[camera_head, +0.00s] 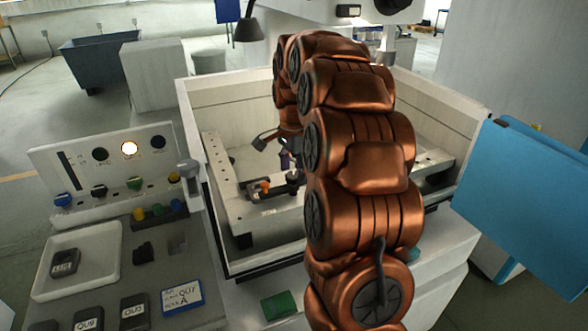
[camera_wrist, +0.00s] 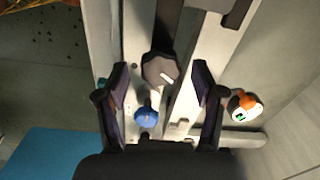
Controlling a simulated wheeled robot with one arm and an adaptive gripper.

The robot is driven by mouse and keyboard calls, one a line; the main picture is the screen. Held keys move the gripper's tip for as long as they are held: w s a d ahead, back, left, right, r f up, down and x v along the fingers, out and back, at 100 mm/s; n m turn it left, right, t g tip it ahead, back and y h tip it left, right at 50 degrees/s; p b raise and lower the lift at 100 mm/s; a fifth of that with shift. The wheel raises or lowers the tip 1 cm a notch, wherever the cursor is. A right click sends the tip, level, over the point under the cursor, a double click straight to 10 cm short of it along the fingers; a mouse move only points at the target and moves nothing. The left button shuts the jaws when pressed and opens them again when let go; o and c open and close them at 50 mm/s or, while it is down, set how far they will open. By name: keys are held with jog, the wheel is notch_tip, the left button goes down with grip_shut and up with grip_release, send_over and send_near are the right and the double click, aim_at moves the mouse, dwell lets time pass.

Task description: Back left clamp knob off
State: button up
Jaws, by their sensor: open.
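A dark round clamp knob (camera_wrist: 158,67) with a white pointer mark shows in the wrist view, at the end of a dark bar on the pale rail. My gripper (camera_wrist: 160,79) is open, with one finger on each side of this knob in the picture and a gap on both sides. I cannot tell whether the fingertips are down at its height. A blue knob (camera_wrist: 146,117) sits closer to my palm, and an orange-topped piece (camera_wrist: 247,102) lies outside the right finger. In the head view my gripper (camera_head: 276,151) is inside the tank, partly hidden by my copper arm.
The white tank walls (camera_head: 228,94) surround the work area. A control panel (camera_head: 112,172) with coloured knobs and a lit lamp stands left, above a bench with a tray (camera_head: 101,238). A blue panel (camera_head: 530,205) is at the right. A dark lamp head (camera_head: 247,30) hangs behind.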

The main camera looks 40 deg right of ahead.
jog(key=shift+f, duration=0.15)
jog(key=c, duration=1.1)
